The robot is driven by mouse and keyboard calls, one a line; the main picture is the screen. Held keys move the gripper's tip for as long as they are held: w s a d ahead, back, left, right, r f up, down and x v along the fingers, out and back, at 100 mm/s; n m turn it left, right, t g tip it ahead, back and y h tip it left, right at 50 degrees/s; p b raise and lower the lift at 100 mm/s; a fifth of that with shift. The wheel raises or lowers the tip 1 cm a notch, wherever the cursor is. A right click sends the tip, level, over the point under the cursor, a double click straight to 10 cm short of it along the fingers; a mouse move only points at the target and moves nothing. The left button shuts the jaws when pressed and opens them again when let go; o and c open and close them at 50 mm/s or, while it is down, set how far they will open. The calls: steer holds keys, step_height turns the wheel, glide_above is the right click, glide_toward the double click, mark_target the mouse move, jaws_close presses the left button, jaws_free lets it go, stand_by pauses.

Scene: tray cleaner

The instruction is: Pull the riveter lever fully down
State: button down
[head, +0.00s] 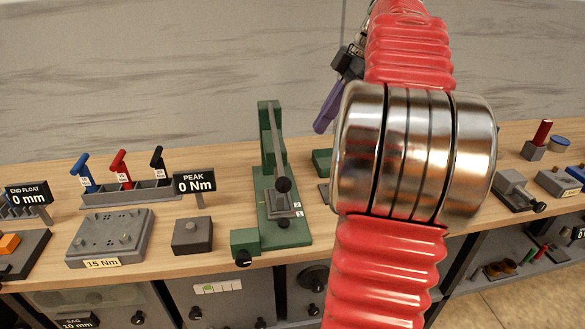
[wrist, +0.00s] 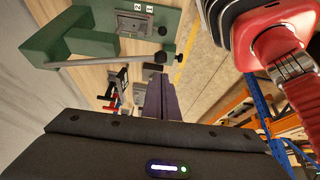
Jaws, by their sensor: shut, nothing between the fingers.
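The green riveter (head: 266,150) stands on the wooden bench near the middle of the head view. Its grey lever (head: 275,135) runs from the top of the post toward the front and ends in a black ball knob (head: 283,185). The lever's exact angle is hard to judge. In the wrist view the lever (wrist: 105,60) and its knob (wrist: 160,57) show above my fingers. My gripper (head: 320,127) has purple fingers, shut and empty, to the right of the riveter and apart from the lever. The fingers also show in the wrist view (wrist: 158,85). My red arm hides the bench behind it.
Left of the riveter are a dark block (head: 192,236), a "PEAK 0 Nm" sign (head: 195,183), a grey plate fixture (head: 110,238) and a rack of coloured-handled tools (head: 125,190). A small green block (head: 322,160) lies right of the riveter. A grey wall stands behind.

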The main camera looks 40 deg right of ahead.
mark_target(287, 178)
steer(key=x, duration=1.3)
steer(key=shift+w+a+f, duration=0.15)
steer(key=shift+f, duration=0.2)
steer(key=shift+f, duration=0.1)
